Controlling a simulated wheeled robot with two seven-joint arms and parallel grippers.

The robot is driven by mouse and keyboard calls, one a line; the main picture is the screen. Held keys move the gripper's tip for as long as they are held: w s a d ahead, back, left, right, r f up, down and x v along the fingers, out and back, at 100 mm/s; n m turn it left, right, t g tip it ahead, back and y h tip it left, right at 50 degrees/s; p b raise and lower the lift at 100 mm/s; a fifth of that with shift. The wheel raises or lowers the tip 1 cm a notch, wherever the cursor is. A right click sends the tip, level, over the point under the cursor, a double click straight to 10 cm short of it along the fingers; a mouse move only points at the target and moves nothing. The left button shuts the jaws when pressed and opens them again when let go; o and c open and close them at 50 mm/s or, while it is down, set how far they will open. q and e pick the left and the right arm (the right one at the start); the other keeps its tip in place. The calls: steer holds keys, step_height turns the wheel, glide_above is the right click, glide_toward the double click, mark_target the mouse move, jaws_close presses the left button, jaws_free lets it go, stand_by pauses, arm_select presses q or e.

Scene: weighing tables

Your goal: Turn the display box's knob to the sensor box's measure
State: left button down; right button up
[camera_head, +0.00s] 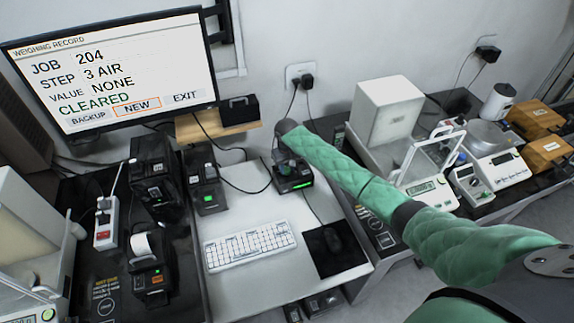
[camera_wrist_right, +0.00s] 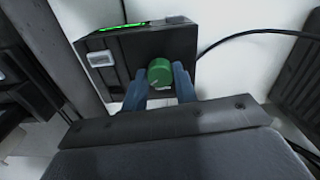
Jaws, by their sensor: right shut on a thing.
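The display box (camera_head: 294,181), a small black box with a lit green strip, stands at the back of the white desk. In the right wrist view the box (camera_wrist_right: 124,62) shows its green knob (camera_wrist_right: 160,71), with a pale pointer line, and a glowing green display at its upper edge. My right gripper (camera_wrist_right: 162,82) has its two blue fingers closed on either side of the knob. In the head view my green-sleeved right arm reaches the box, and the gripper (camera_head: 287,157) partly hides it. The display's reading is not legible. I cannot tell which thing is the sensor box. My left gripper is out of view.
A monitor (camera_head: 115,68) reads job 204, step 3 AIR, value NONE, CLEARED. Black devices (camera_head: 205,190) stand left. Balances (camera_head: 495,160) stand right. A cable runs beside the box.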

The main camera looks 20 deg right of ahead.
mark_target(287, 169)
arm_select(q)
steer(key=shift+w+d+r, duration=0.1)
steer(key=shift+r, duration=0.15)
arm_select(e)
steer(key=shift+r+m, duration=0.1)
steer(key=shift+m, duration=0.2)
steer(key=o, duration=1)
steer(key=shift+c, duration=0.2)
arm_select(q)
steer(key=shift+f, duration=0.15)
arm_select(e)
steer(key=shift+r, duration=0.25)
step_height(287, 169, up, 5)
steer(key=b, duration=0.2)
steer(key=shift+w+b, duration=0.1)
steer(key=shift+b, duration=0.3)
steer(key=shift+r, duration=0.8)
arm_select(q)
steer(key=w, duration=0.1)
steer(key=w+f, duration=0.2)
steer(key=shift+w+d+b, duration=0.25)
steer(key=shift+b, duration=0.05)
arm_select(e)
steer(key=shift+r, duration=0.3)
